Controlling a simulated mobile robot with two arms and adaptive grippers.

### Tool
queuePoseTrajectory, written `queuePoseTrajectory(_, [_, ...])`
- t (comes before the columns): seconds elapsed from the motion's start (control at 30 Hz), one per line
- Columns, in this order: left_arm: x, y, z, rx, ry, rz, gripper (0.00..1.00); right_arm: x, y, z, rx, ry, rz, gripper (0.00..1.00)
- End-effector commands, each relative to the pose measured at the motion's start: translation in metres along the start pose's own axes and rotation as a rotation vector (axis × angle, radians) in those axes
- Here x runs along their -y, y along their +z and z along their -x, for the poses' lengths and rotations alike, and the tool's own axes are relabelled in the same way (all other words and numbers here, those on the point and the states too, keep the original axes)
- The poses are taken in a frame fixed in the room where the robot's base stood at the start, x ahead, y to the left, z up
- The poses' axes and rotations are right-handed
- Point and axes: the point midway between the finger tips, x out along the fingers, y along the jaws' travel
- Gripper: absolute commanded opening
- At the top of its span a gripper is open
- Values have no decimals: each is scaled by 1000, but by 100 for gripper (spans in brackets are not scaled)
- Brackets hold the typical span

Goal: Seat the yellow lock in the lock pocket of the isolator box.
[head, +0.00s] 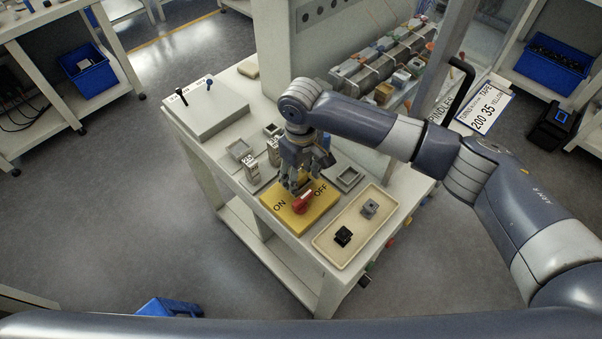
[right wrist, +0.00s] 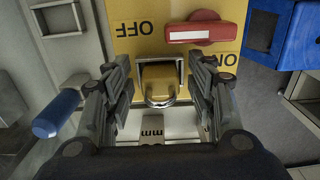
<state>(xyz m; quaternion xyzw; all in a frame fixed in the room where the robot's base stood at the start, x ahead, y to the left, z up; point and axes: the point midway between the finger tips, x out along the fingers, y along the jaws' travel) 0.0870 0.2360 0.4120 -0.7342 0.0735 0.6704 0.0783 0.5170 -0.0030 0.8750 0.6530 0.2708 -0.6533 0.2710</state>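The yellow isolator box (head: 322,211) lies on the table with a red handle (head: 303,202) between ON and OFF. It fills the top of the right wrist view (right wrist: 127,12). My right gripper (head: 292,184) points down at the box's far edge. In the right wrist view its fingers stand apart. Between them is the grey-framed lock pocket (right wrist: 139,73). The yellow lock (right wrist: 160,76) appears to sit inside this frame, its metal shackle curving toward the camera. I see gaps between fingers and lock. How deep the lock sits is unclear. My left gripper is out of view.
A cream tray (head: 326,245) with a black part (head: 343,236) and a grey part (head: 369,208) is at the table's near right. A grey square holder (head: 348,178) lies right of the gripper. Grey blocks stand left of it. A rack of connectors (head: 385,62) stands behind.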

Motion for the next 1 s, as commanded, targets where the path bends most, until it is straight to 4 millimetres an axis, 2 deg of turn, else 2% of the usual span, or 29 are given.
queuePoseTrajectory(0.17, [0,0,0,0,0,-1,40,0,0,2,-1,0,0,51])
queuePoseTrajectory(0.27, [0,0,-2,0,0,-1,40,0,-1,10,-3,0,1,51])
queuePoseTrajectory(0.7, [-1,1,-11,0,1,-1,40,0,-1,98,-3,1,2,51])
queuePoseTrajectory(0.83, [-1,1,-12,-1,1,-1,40,0,0,114,-1,0,0,51])
queuePoseTrajectory(1.0, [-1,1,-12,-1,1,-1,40,0,0,123,0,0,-1,51])
